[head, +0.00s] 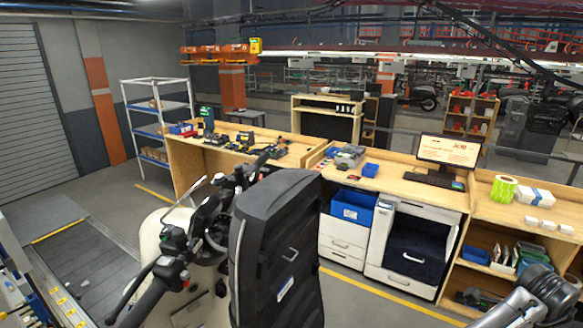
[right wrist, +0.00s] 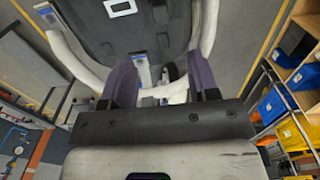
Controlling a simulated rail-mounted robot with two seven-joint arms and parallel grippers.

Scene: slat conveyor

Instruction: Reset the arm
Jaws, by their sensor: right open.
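My right gripper (right wrist: 160,72) shows in the right wrist view with its two purple fingers spread apart. It is open, and I see nothing held between them. Beyond the fingertips is a cream-and-black vehicle body (right wrist: 120,28); I cannot tell how large the gap is. In the head view my right arm (head: 535,300) is at the bottom right corner, and its fingers do not show there. My left gripper is in neither view.
A scooter (head: 275,245) with a tall black back part fills the near middle of the head view. Wooden workbenches (head: 415,190) stand behind it, with a monitor (head: 448,150) and a blue bin (head: 353,207). A white shelf rack (head: 158,122) stands at the left.

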